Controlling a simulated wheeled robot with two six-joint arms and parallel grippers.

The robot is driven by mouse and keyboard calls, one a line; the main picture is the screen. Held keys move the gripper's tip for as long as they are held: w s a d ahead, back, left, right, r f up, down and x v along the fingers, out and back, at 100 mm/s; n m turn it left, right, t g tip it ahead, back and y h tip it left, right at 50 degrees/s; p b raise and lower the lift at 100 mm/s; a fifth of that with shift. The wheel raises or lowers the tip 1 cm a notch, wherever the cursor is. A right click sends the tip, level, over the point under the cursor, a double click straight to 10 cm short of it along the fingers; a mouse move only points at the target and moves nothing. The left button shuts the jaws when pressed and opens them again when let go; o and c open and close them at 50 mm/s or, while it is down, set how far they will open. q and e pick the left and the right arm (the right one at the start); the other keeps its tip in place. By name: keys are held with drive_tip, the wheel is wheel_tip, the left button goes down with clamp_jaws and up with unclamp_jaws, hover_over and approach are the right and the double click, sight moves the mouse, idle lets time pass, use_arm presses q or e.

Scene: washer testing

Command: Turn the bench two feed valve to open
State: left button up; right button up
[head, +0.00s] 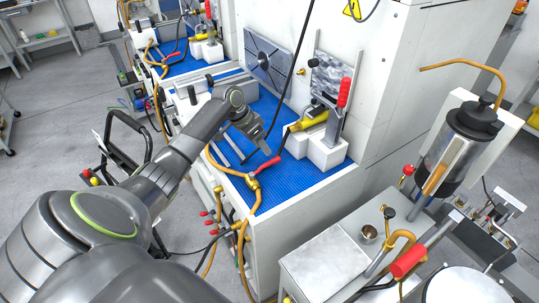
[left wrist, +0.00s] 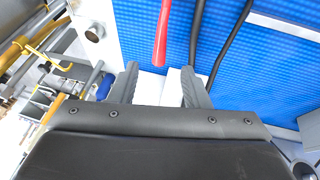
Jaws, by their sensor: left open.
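A feed valve with a red lever (head: 267,164) and a brass body (head: 252,183) sits at the front edge of the nearer blue-matted bench. The lever slants up to the right from the body. My left gripper (head: 266,148) is just above the lever's free end, fingers pointing down. In the left wrist view the red lever (left wrist: 163,35) comes down from the top, its tip close to the gap between the open fingers (left wrist: 160,80). The fingers are apart and not closed on it. My right gripper is out of view.
The blue mat (head: 325,185) is clear to the right of the lever. A white block fixture with a yellow part (head: 313,120) and a red-handled clamp (head: 344,92) stand behind. Hoses (head: 236,232) hang along the bench front. A farther bench has another red lever (head: 173,54).

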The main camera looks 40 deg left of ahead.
sight(271, 160)
use_arm(q)
drive_tip(key=x, duration=0.6)
drive_tip(key=shift+w+d+f+p, duration=0.1)
drive_tip(key=shift+d+f+p, duration=0.05)
drive_tip(key=shift+f+p, duration=0.25)
drive_tip(key=shift+c, duration=0.4)
clamp_jaws()
